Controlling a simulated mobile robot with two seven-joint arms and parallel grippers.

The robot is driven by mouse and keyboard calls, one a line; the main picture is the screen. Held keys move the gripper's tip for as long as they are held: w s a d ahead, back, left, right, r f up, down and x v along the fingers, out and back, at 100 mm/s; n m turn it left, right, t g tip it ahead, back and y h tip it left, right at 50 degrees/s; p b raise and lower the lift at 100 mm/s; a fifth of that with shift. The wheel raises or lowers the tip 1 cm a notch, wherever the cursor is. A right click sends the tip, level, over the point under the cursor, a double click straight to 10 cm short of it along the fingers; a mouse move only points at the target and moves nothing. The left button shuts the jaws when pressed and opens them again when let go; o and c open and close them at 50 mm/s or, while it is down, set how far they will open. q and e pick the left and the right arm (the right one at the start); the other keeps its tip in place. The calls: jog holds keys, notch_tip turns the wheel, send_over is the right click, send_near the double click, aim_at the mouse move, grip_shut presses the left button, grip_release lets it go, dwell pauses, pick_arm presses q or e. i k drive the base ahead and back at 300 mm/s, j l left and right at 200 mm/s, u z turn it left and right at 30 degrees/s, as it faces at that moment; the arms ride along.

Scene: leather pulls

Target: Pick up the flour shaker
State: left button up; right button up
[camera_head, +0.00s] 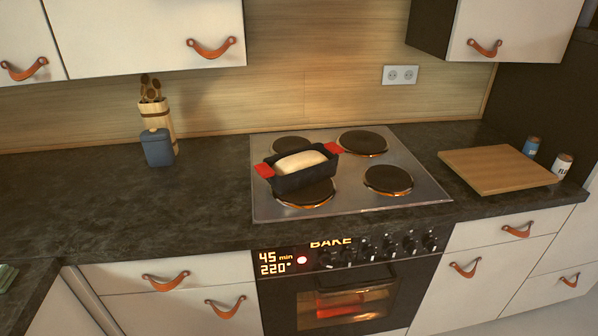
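A small white shaker (562,168) with a brown top and dark lettering stands upright at the far right of the counter; the lettering is too small to read fully but looks like the start of "FLOUR". A similar blue shaker (532,146) with a brown top stands just behind it to the left, apart from it. Neither of my grippers shows in the head view.
A wooden cutting board (497,169) lies left of the shakers. The stove (349,189) holds a dark loaf pan (304,181) with red handles and pale dough. A blue canister (157,148) and utensil holder (163,115) stand further left. The left counter is mostly clear.

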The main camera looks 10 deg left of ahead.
aim_at(563, 162)
jog(key=i+l+u, duration=0.25)
jog(key=l+u, duration=0.15)
jog(key=l, duration=1.1)
jog(key=l+u, duration=0.4)
jog(key=l, duration=1.15)
